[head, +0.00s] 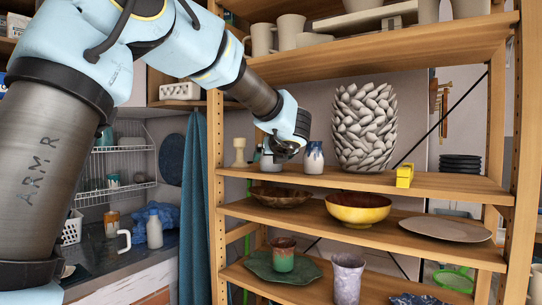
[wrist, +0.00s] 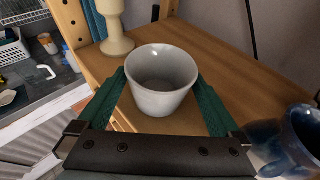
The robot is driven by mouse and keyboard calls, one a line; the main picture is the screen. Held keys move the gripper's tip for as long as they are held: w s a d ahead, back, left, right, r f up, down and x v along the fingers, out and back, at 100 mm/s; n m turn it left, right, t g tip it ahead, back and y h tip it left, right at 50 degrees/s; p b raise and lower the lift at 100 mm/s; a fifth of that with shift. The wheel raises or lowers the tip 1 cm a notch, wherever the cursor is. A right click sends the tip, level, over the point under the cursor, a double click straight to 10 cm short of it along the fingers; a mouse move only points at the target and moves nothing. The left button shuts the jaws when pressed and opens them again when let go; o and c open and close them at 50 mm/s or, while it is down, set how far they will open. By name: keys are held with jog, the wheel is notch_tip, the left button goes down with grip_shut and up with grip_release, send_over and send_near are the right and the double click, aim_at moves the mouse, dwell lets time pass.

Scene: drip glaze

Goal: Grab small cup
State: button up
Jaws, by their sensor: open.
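The small cup (wrist: 163,100) is pale grey, plain and empty, and stands upright on the wooden shelf. My gripper (wrist: 161,84) is open, with one green finger on each side of the cup. Whether the fingers touch it I cannot tell. In the head view my gripper (head: 279,150) is at the left part of the middle shelf. The cup (head: 270,163) shows there just below it, its upper part hidden by the gripper.
A cream goblet (wrist: 115,30) stands just behind the cup. A blue-and-white glazed vase (head: 314,158) stands close on the right. A large leaf-textured vase (head: 365,125) and a yellow object (head: 404,175) are farther right. A wooden shelf (head: 370,50) with pottery is above.

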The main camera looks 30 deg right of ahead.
jog(key=shift+w+d+f, duration=0.2)
jog(key=shift+w+f, duration=0.05)
jog(key=shift+w, duration=0.35)
jog(key=c, duration=1.1)
